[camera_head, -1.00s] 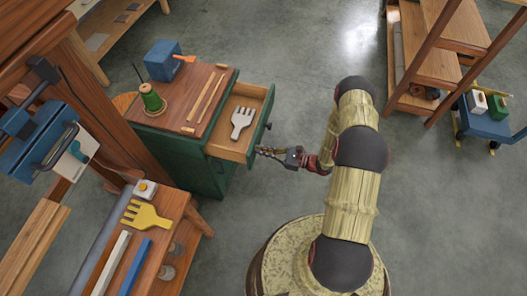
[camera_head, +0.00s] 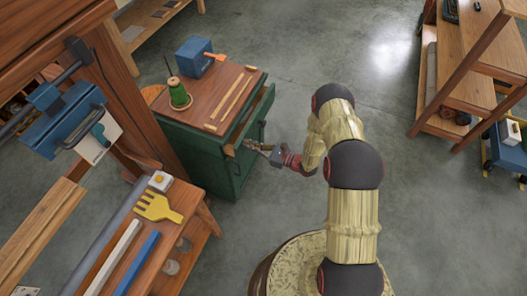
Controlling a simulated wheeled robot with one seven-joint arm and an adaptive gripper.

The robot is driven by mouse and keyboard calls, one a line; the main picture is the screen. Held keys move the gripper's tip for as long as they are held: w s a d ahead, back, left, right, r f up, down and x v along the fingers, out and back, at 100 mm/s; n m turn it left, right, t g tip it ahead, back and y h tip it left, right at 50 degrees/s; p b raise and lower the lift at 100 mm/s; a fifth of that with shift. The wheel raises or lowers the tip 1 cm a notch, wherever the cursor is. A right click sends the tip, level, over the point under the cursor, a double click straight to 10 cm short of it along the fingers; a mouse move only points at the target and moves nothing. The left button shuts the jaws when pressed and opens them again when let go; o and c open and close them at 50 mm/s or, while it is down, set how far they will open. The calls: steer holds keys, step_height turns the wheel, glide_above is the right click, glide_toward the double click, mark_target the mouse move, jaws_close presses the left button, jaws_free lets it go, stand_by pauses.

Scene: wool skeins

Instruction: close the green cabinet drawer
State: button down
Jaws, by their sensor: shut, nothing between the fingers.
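The green cabinet (camera_head: 205,165) has a wooden top and stands left of the picture's middle. Its top drawer (camera_head: 262,112) sticks out only a little, with a narrow strip of its inside showing along the top's right edge. A dark handle is on the drawer's front. My gripper (camera_head: 248,145) is shut and empty at the near end of the drawer front. It looks to be against the front, but I cannot tell if it touches.
On the cabinet top are a green spool (camera_head: 179,95), a blue box (camera_head: 194,57) and thin wooden sticks. A bench with a yellow comb (camera_head: 158,207) stands nearer, at left. A wooden shelf (camera_head: 465,75) stands at right. The floor between is clear.

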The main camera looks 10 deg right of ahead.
mark_target(239, 142)
steer(key=x, duration=0.4)
steer(key=shift+w+a+b, duration=0.15)
steer(key=shift+a+b, duration=0.2)
steer(key=shift+b, duration=0.05)
steer(key=shift+x, duration=0.9)
steer(key=shift+w+d+r, duration=0.1)
steer(key=shift+d, duration=0.15)
steer(key=p+v, duration=0.1)
steer(key=v, duration=1.3)
